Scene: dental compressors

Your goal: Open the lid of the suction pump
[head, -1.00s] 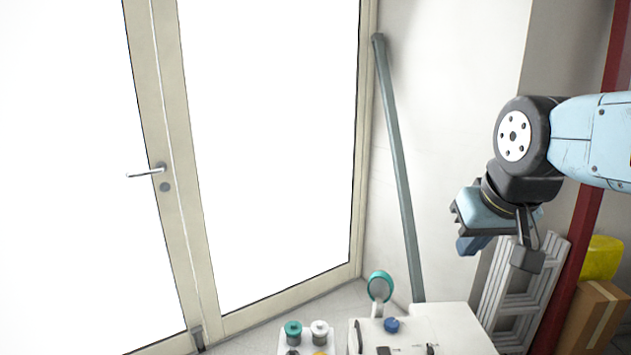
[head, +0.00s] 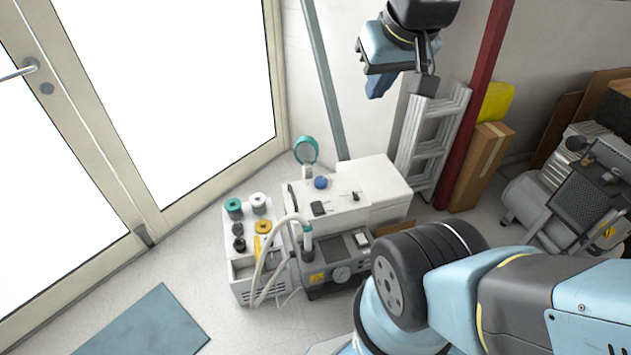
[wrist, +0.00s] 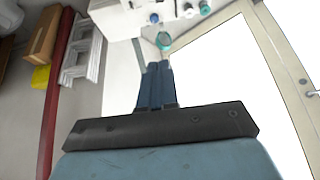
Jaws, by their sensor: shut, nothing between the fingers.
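A white box-shaped unit (head: 375,190) with a blue knob (head: 320,183) and dark fittings on top stands low at the centre of the head view, and I take it for the suction pump. Its top looks closed. It also shows upside down at the top of the wrist view (wrist: 115,22). My gripper (head: 377,88) is above and behind the unit in the head view, apart from it. In the wrist view its two blue fingers (wrist: 157,68) are together with nothing between them. A hinge or lid edge is too small to make out.
A teal ring on a stalk (head: 306,150) rises behind the unit. A ladder (head: 432,140), red post (head: 475,105) and compressor (head: 575,185) are to the right. Floor at left is mostly clear.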

